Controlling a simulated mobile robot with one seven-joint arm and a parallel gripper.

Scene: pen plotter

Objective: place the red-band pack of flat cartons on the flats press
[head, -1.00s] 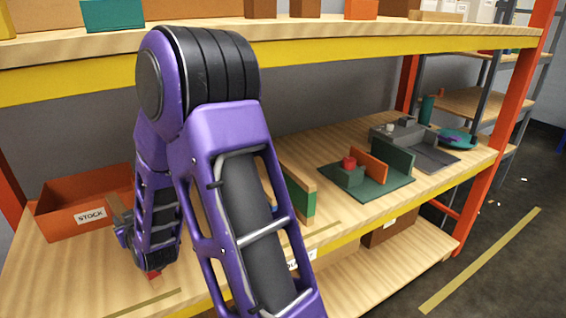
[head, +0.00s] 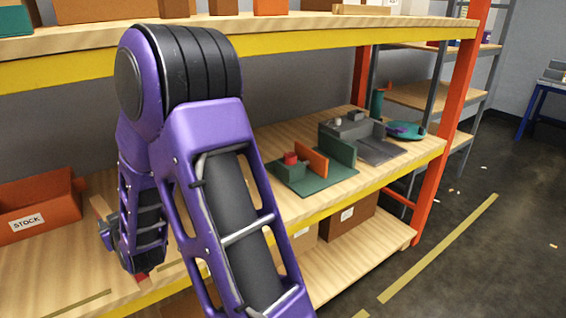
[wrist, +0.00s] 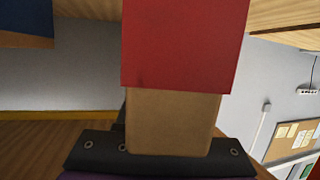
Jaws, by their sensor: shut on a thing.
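The red-band pack of flat cartons fills the middle of the wrist view, with its red band (wrist: 185,45) above and bare brown board (wrist: 172,120) below. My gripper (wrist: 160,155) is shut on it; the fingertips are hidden. In the head view my gripper (head: 112,232) is low at the left, mostly behind my purple arm, and only a bit of red (head: 142,278) shows of the band. On the shelf are a green fixture (head: 322,182) with upright orange and green plates and a red knob, and a grey machine (head: 350,132) behind it. I cannot tell which is the flats press.
An orange bin (head: 60,205) labelled STOCK is at the left on the wooden shelf. A teal round item (head: 405,130) is beyond the grey machine. An upper shelf with a yellow beam (head: 300,50) runs above, and an orange post (head: 450,120) stands at the right end.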

